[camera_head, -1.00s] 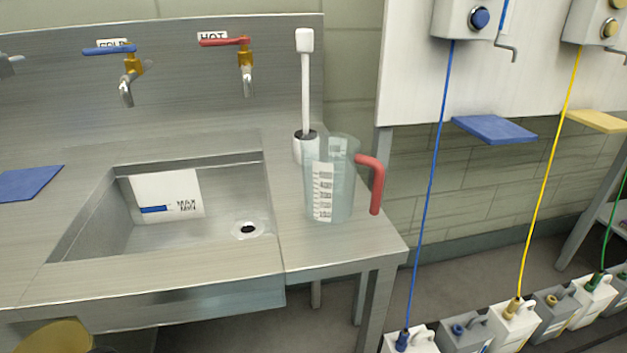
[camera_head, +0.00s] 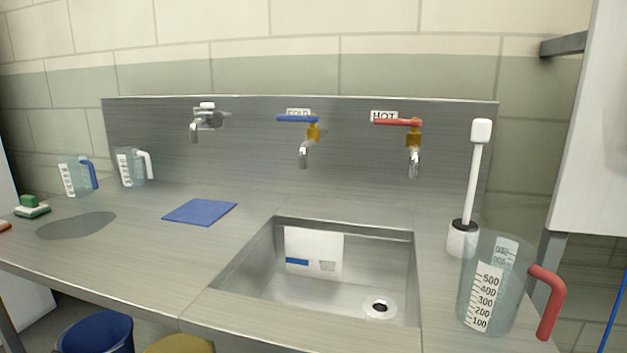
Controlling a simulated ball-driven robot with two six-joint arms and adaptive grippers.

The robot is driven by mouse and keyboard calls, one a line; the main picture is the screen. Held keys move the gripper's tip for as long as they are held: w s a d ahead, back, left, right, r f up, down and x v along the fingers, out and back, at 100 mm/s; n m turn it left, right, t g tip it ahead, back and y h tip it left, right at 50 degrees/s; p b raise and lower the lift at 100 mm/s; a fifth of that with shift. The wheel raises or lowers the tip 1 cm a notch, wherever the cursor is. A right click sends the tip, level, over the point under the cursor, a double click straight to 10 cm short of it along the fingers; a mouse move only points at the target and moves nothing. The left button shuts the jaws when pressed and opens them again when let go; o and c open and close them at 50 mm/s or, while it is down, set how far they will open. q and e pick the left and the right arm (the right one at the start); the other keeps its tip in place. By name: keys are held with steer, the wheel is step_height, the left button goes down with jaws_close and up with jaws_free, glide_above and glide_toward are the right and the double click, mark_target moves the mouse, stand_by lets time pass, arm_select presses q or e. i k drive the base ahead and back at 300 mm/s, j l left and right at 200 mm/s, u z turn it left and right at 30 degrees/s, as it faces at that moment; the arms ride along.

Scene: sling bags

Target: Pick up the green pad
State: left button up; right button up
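A small green-topped item with a white lower part (camera_head: 32,206), which looks like the green pad, sits on the steel counter (camera_head: 130,250) near the far left edge of the picture. It is small in view, so its exact shape is hard to tell. It stands left of a dark grey patch on the counter. Neither of my grippers is in view.
The sink (camera_head: 345,285) is right of centre, with a red-handled jug (camera_head: 488,290) and a white brush (camera_head: 473,185) beside it. A blue cloth (camera_head: 200,212) lies left of it. Two jugs stand back left, one blue-handled (camera_head: 75,177), one white-handled (camera_head: 130,167). A blue bucket (camera_head: 97,335) is below.

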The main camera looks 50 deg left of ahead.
mark_target(30, 208)
steer(key=u, duration=3.05)
